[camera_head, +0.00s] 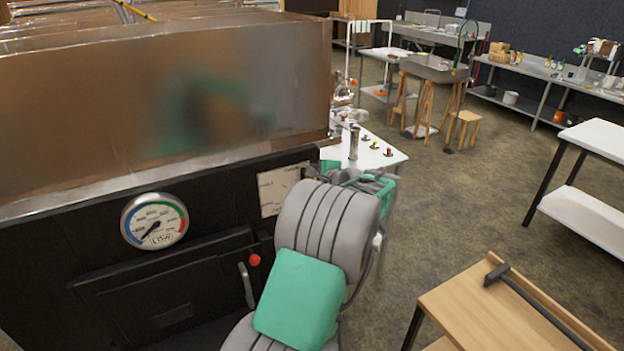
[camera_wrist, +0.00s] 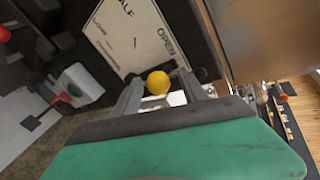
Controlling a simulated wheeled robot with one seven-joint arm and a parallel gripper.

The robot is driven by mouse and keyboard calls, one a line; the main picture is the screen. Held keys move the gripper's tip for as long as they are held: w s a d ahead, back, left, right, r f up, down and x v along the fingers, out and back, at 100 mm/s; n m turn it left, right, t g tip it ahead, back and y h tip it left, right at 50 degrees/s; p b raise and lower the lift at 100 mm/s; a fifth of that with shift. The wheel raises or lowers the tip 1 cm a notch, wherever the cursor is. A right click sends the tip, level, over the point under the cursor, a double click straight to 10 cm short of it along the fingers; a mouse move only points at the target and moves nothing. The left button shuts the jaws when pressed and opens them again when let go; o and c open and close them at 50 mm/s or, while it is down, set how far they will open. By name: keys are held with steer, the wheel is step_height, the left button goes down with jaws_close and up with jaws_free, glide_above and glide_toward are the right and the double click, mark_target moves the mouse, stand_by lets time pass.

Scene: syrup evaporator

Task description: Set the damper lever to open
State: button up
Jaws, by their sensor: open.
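The damper's label plate (camera_head: 272,194) is on the black front of the evaporator, just left of my wrist in the head view. The wrist view shows this cream plate (camera_wrist: 130,38) with the words HALF and OPEN. A yellow knob (camera_wrist: 158,82), which looks like the end of the damper lever, shows near the plate's OPEN side. My gripper (camera_wrist: 163,93) is open, with one finger on each side of the knob in the picture. I cannot tell whether either finger touches it. The lever's shaft is mostly hidden. My wrist hides the knob in the head view.
A round gauge (camera_head: 154,221) and a firebox door with a red knob (camera_head: 254,260) are left of my arm. The metal pan (camera_head: 170,90) rises above. A white side table (camera_head: 365,150) stands behind my gripper. A wooden bench (camera_head: 490,310) is at lower right, with open floor beyond.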

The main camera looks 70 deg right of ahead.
steer(key=b+v, duration=0.1)
steer(key=v, duration=0.6)
steer(key=shift+s+a+r, duration=0.15)
steer(key=shift+s+r, duration=0.05)
steer(key=shift+s, duration=0.05)
